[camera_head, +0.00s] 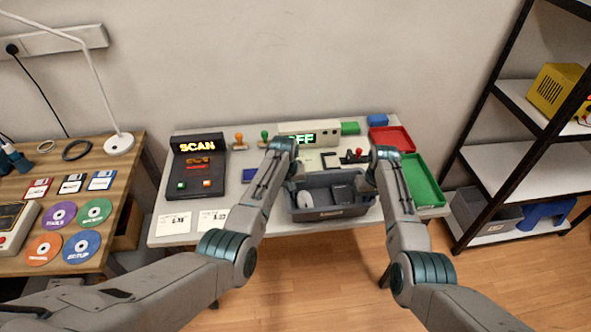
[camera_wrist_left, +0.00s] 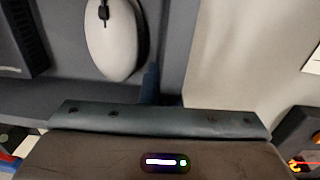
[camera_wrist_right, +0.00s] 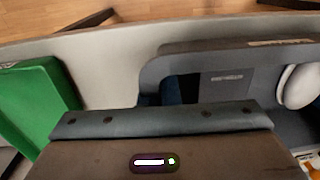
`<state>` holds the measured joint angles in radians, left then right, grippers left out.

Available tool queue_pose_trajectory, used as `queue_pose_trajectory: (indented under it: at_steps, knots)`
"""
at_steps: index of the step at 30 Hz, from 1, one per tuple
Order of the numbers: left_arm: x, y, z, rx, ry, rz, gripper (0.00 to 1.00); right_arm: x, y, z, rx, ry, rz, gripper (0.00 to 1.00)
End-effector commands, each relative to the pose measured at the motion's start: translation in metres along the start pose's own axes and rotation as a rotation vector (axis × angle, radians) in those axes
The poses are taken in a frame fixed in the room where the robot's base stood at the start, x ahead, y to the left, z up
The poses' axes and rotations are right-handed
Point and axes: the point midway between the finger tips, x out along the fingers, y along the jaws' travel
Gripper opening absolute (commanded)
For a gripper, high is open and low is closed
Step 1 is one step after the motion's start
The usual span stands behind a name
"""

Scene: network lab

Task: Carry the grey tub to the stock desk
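The grey tub (camera_head: 330,213) is at the front middle of the white table, upright, with a white mouse (camera_head: 305,200) and a dark box (camera_head: 342,193) inside. I cannot tell whether its base touches the table. My left gripper (camera_head: 291,182) is at the tub's left end wall, and my right gripper (camera_head: 369,182) is at its right end wall. In the wrist views, narrowly spaced fingers straddle the tub's wall (camera_wrist_left: 178,60) on the left and the wall (camera_wrist_right: 152,72) on the right; the gripper bodies partly hide them. No desk is visibly labelled as the stock desk.
The white table (camera_head: 290,232) also holds a scan console (camera_head: 198,165), price cards, a lit display box (camera_head: 310,133), stamps, a red tray (camera_head: 392,137) and a green tray (camera_head: 422,180). A wooden desk (camera_head: 120,180) with discs stands left, a shelf rack (camera_head: 520,165) right.

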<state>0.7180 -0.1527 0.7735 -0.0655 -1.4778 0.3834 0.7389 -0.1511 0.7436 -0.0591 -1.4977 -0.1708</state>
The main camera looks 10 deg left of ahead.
Motion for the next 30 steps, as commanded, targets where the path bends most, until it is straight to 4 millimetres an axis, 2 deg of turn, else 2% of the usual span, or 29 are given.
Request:
queue_pose_trajectory:
  at_steps: [7, 9, 11, 20, 25, 30]
  knots:
    - [0.016, -0.002, -0.001, 0.0, 0.001, -0.001, 0.0, 0.016, 0.002, -0.001, 0.0, 0.002, 0.001, 0.0]
    - [0.013, -0.001, 0.0, 0.0, 0.0, -0.001, 0.16, 0.012, 0.001, 0.0, 0.0, 0.0, 0.001, 0.16]
    - [0.013, -0.001, 0.0, 0.0, 0.0, -0.001, 0.24, 0.012, 0.001, 0.0, 0.0, 0.0, 0.001, 0.24]
    - [0.011, -0.001, 0.0, 0.0, 0.001, 0.0, 0.24, 0.012, 0.001, 0.0, 0.0, 0.0, 0.0, 0.24]
    - [-0.006, 0.0, -0.001, 0.0, 0.003, 0.001, 0.24, 0.012, 0.001, 0.0, 0.0, 0.0, 0.0, 0.24]
    - [-0.043, 0.0, -0.001, 0.0, 0.006, 0.002, 0.24, 0.012, 0.001, 0.0, 0.0, 0.0, 0.0, 0.24]
